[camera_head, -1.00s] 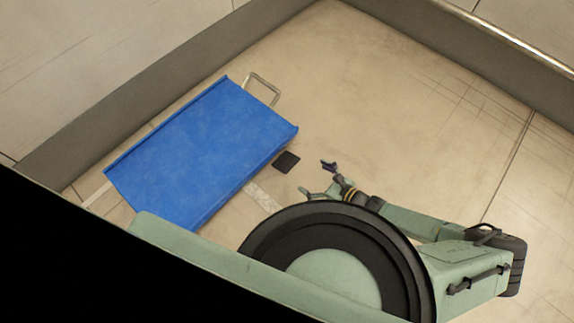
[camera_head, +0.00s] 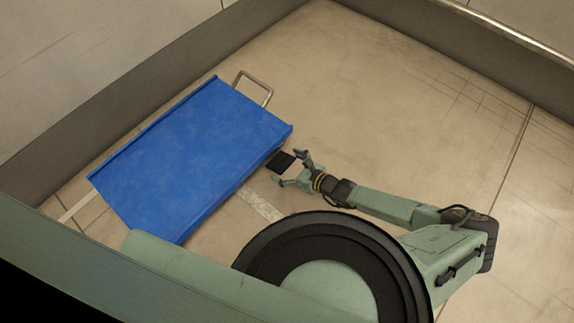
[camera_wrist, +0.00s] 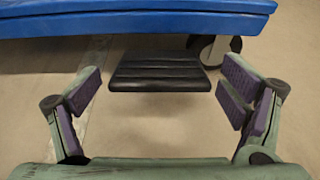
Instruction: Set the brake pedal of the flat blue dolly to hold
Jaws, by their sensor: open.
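The flat blue dolly (camera_head: 190,150) stands on the floor at the left in the head view. Its near edge (camera_wrist: 130,22) crosses the top of the wrist view. The black brake pedal (camera_head: 281,161) sticks out from the dolly's side. In the wrist view the pedal (camera_wrist: 158,71) is a ribbed black plate between and just beyond my fingertips, apart from both. It looks roughly level. My gripper (camera_head: 292,168) is open and empty, close to the pedal; its two fingers also show in the wrist view (camera_wrist: 162,95). What joins the pedal to the dolly is hidden.
A wheel (camera_wrist: 212,48) shows under the dolly, right of the pedal. A metal handle (camera_head: 255,86) rises at the dolly's far end. Grey wall bases (camera_head: 110,105) run along the back. A pale strip (camera_head: 262,204) marks the floor. The floor at the right is clear.

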